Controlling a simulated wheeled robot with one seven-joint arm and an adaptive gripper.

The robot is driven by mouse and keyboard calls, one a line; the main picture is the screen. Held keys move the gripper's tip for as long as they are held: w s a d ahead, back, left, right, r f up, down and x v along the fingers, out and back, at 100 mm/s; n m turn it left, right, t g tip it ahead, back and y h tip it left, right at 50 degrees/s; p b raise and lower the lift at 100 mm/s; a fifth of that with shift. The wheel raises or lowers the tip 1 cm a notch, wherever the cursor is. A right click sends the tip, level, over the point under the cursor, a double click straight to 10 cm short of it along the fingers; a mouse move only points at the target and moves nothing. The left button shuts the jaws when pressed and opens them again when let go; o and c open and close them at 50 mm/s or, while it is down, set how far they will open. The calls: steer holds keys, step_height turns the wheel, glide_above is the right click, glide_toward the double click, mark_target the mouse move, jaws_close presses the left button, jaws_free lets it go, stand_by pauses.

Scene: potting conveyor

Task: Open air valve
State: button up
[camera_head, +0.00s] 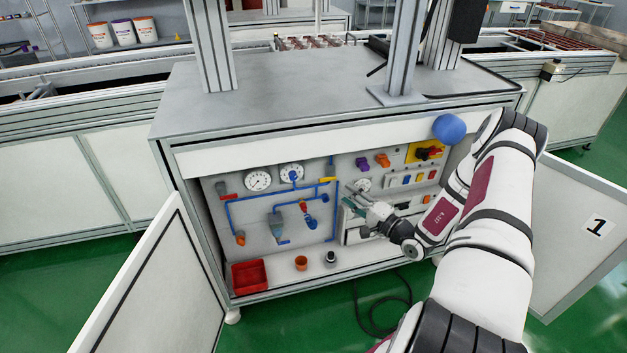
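The open cabinet holds a grey panel (262,235) with blue air pipes (258,199). A yellow valve handle (328,180) sits on the pipe at upper right. A red handle (225,197) is at the left, and a small red lever (303,206) is in the middle. I cannot tell which of these is the air valve, or its setting. My gripper (348,198) is in front of the panel, right of the pipes and below right of the yellow handle. Its fingers look apart, with nothing seen between them. Its distance from the panel is unclear.
Two white gauges (258,180) sit above the pipes. A yellow plate with a red switch (428,152) is at upper right. A red bin (250,275) and an orange cup (301,263) stand on the cabinet floor. The left door (150,290) and right door (575,220) stand open.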

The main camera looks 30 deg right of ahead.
mark_target(324, 181)
steer(key=shift+m+h, duration=0.5)
steer(key=shift+h, duration=0.3)
steer(key=w+b, duration=0.1)
steer(key=w, duration=0.3)
steer(key=w+f+b, duration=0.1)
steer(key=w, duration=0.4)
steer(key=w+f+b, duration=0.1)
steer(key=w, duration=0.3)
steer(key=shift+w+a+f, duration=0.2)
steer(key=shift+w+a, duration=0.05)
steer(key=shift+a, duration=0.15)
jaws_close()
